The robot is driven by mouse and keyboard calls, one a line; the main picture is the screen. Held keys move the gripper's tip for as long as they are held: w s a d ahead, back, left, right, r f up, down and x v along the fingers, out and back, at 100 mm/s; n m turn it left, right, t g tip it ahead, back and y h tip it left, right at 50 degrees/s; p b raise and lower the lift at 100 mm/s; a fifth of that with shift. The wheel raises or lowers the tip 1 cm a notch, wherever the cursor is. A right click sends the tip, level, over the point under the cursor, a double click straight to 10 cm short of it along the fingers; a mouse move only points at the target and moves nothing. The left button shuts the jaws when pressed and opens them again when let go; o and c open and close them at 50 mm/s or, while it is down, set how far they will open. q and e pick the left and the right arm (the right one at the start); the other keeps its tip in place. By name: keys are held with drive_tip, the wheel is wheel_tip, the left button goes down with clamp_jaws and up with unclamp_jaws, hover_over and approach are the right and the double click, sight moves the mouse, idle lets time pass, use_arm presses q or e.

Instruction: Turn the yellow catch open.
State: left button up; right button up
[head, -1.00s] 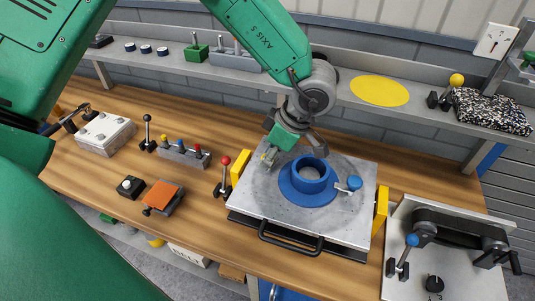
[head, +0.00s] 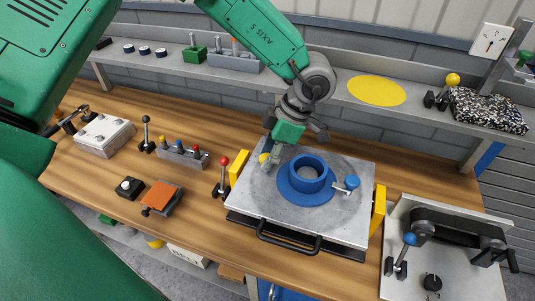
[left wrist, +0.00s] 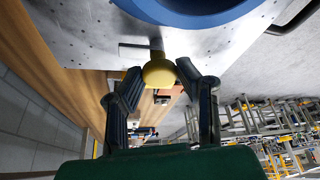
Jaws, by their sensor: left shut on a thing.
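The yellow catch (head: 264,158) is at the far left part of the grey metal plate (head: 245,195), beside the blue flanged ring (head: 308,175). In the left wrist view its yellow round knob (left wrist: 158,73) sits at the end of a short metal lever, near the plate's edge. My left gripper (head: 270,159) reaches down from above and is shut on the knob. Its dark fingers (left wrist: 160,77) stand on either side of it. In the head view the gripper hides part of the catch. My right gripper is not in view.
A blue-knobbed catch (head: 352,182) stands right of the ring. Yellow blocks (head: 379,208) flank the plate, and a black handle (head: 289,245) is at its front. A red-knobbed lever (head: 223,176) stands close by on the left. The shelf (head: 335,86) runs behind.

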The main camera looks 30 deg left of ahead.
use_arm(q)
drive_tip(key=shift+w+r, duration=0.15)
drive_tip(key=shift+w, duration=0.1)
drive_tip(key=o, duration=1.1)
drive_tip(key=shift+d, duration=0.1)
drive_tip(key=v, duration=1.1)
drive_tip(key=shift+w+d+r, duration=0.1)
drive_tip(key=shift+w+r, duration=0.15)
